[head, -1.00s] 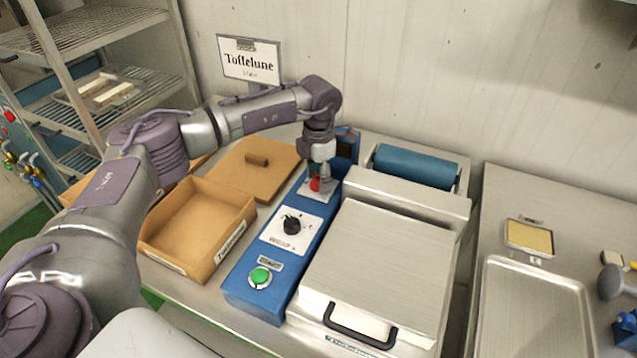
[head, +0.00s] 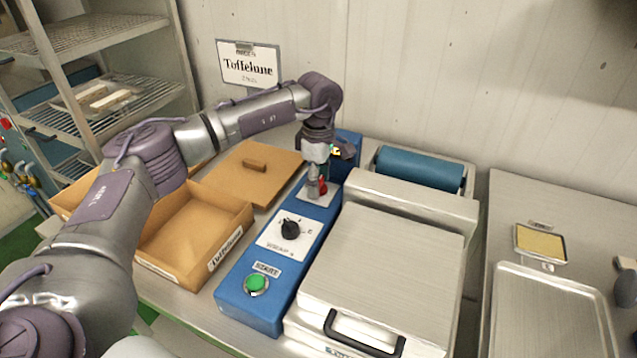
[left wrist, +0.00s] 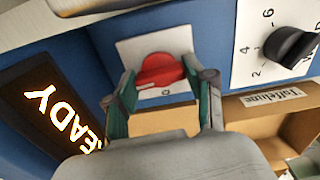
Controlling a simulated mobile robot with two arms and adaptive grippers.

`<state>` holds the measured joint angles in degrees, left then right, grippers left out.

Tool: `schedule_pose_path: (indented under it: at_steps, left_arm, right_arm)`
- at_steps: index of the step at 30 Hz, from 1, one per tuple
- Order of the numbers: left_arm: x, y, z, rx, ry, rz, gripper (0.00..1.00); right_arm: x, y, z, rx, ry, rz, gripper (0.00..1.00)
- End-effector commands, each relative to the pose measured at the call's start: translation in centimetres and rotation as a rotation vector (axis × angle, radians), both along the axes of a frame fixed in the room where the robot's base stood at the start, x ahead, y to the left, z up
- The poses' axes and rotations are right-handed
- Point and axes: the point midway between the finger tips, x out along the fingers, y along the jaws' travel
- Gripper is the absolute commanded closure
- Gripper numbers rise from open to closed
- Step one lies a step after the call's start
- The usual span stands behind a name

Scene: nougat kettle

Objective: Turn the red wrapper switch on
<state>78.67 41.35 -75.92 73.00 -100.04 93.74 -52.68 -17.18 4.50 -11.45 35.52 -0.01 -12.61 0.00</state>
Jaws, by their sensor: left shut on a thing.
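The red switch (left wrist: 160,70) is a round knob with a raised grip bar on a white plate (left wrist: 128,48) at the far end of the blue control panel (head: 240,297). In the head view the red switch (head: 323,187) shows beside the fingers. My left gripper (head: 316,188) comes down on it from above. In the left wrist view the fingertips of the left gripper (left wrist: 165,78) are at both ends of the bar, shut on it. A display (left wrist: 55,110) beside it shows lit letters, "READY". My right gripper is not in view.
On the panel are a black dial (head: 290,230) and a green start button (head: 257,284). A wooden box (head: 160,262) and a lid (head: 225,172) lie left. The metal machine (head: 385,260) with a blue roller (head: 420,168) stands close at the right.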

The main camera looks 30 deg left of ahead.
Motion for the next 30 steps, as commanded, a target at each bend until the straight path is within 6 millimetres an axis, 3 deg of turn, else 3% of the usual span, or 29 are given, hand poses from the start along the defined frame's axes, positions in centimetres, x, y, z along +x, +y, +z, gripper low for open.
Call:
schedule_pose_path:
  at_steps: [22, 23, 27, 30]
  left_arm:
    - [0.09, -0.02, 0.20, -0.002, -0.004, -0.083, 0.81]
    - [0.09, -0.03, 0.20, -0.002, -0.004, -0.083, 0.41]
    - [0.07, -0.02, 0.15, -0.001, -0.003, -0.082, 0.21]
    - [0.05, -0.02, 0.10, -0.001, -0.002, -0.082, 0.21]
  right_arm:
    - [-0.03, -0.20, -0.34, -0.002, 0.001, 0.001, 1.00]
    - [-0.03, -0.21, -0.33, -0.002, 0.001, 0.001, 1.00]
    - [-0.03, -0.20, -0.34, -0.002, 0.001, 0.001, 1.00]
    - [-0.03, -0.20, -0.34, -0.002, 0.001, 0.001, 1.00]
